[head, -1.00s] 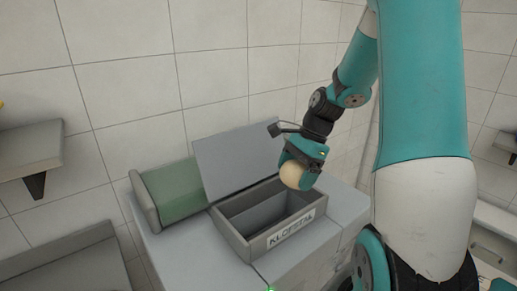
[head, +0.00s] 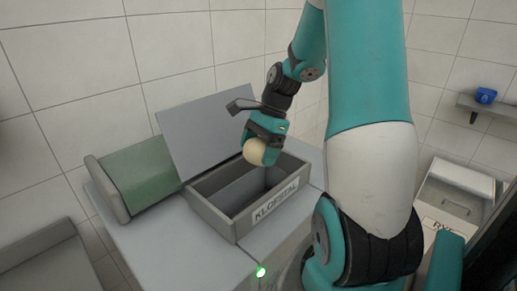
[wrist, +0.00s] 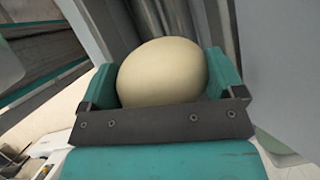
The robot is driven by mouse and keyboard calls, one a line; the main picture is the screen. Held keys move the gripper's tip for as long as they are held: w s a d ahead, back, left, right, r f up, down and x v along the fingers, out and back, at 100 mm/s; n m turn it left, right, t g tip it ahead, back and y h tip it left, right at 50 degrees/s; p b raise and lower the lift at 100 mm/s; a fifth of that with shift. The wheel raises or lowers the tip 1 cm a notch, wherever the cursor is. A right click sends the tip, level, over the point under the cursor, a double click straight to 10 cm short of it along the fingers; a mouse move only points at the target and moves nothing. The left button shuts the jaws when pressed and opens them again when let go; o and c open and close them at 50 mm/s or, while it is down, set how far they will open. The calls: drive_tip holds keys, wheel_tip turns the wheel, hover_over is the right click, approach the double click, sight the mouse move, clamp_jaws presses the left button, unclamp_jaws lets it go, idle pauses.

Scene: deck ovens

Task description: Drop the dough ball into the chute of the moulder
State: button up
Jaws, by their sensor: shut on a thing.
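The dough ball (head: 258,152) is pale and round. My gripper (head: 262,145) is shut on it and holds it above the open chute (head: 232,224) of the moulder, near the chute's back right part. Part of the chute's inside is hidden by my gripper and the ball.
A green roller or belt part (head: 148,175) of the moulder lies left of the chute. A small green light (head: 261,272) glows on the front. A shelf with a blue object (head: 485,95) is at the right, above a light box (head: 450,200). A grey surface (head: 45,262) is at lower left.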

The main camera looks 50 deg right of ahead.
drive_tip(key=shift+f, duration=0.15)
drive_tip(key=o, duration=0.7)
drive_tip(key=shift+o, duration=0.2)
drive_tip(key=p+v, duration=0.2)
drive_tip(key=v, duration=1.5)
drive_tip(key=shift+d, duration=0.1)
